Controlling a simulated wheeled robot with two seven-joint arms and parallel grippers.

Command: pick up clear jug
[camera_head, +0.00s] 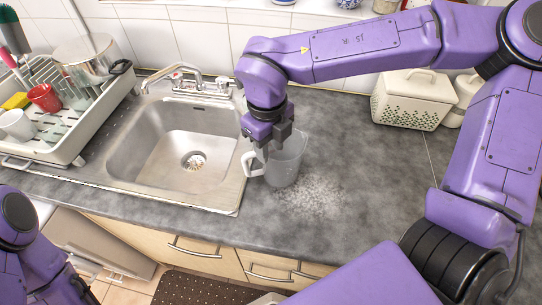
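The clear jug (285,168) stands upright on the grey counter just right of the sink, its handle (250,163) on the left side. My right gripper (262,158) points down at the jug's left rim, close to the handle. Its fingertips overlap the jug in the picture, and I cannot tell whether they are open or closed on it. My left arm shows at the lower left, and its gripper is out of view.
The steel sink (217,190) with a tap (180,75) is left of the jug. A dish rack (75,145) with cups and a pot stands at far left. A cream bread box (405,100) is at the back right. A speckled patch (312,198) lies in front of the jug.

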